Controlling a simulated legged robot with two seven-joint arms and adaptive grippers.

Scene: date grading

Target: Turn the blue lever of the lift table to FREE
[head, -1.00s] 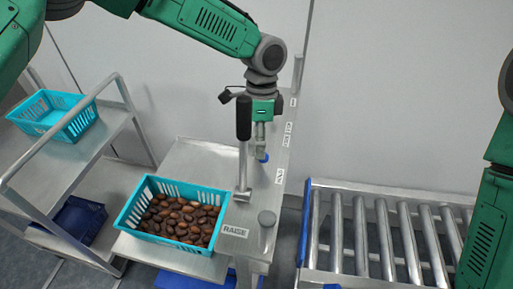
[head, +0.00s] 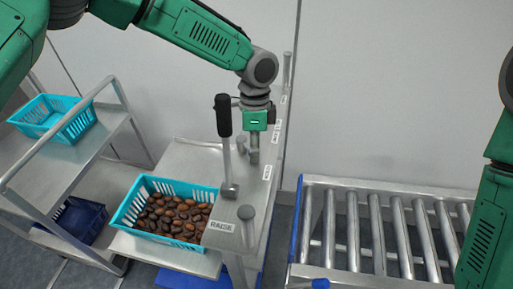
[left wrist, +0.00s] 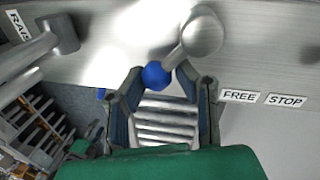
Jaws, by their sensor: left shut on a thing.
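The blue lever shows in the left wrist view as a short grey arm from a round hub (left wrist: 203,32) to a blue ball knob (left wrist: 156,75). My left gripper (left wrist: 158,74) is shut on the knob, one finger on each side. In the head view the left gripper (head: 254,158) points down over the lift table (head: 192,158), and the knob is hidden. The FREE label (left wrist: 239,96) and the STOP label (left wrist: 286,100) lie right of the gripper in the wrist view. My right gripper is out of view.
A tall black-handled lever (head: 224,115) stands close left of my left gripper, near the RAISE label (head: 221,226). A turquoise crate of dates (head: 133,204) sits on the lift table. A roller conveyor (head: 352,240) is right, a cart (head: 110,120) left.

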